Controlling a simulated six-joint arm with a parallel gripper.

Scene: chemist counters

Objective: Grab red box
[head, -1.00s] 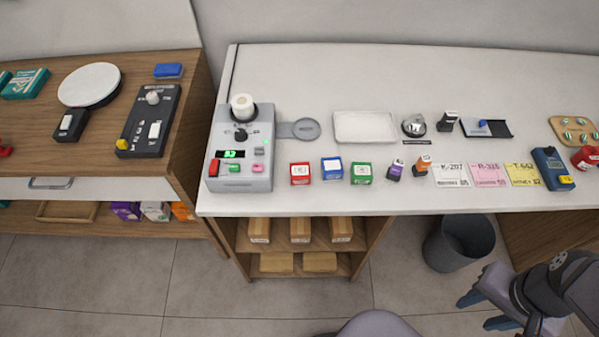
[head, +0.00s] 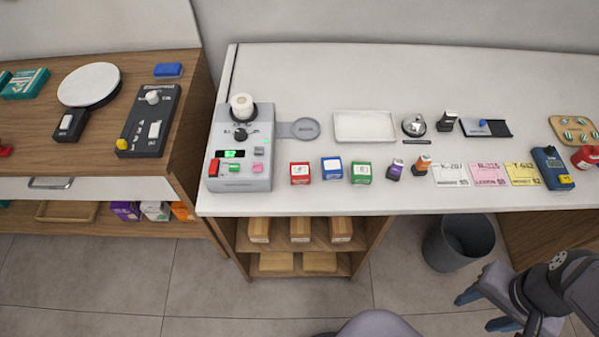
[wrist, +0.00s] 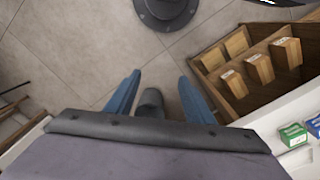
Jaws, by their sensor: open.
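The red box (head: 300,173) is a small cube with a white-labelled top. It stands on the white counter (head: 270,208) near its front edge, just right of the grey device and left of a blue box (head: 332,168). My gripper (head: 479,311) is at the lower right in the head view, below the counter front and well away from the red box. In the wrist view my gripper (wrist: 155,92) shows two blue fingers spread apart with nothing held between them. The red box is not visible in the wrist view.
A green box (head: 361,173) and two small bottles stand in the same row, followed by coloured cards. The grey device (head: 240,177) is close on the red box's left. A grey bin (head: 458,243) stands on the floor near my gripper. Open shelves (head: 300,250) hold wooden blocks.

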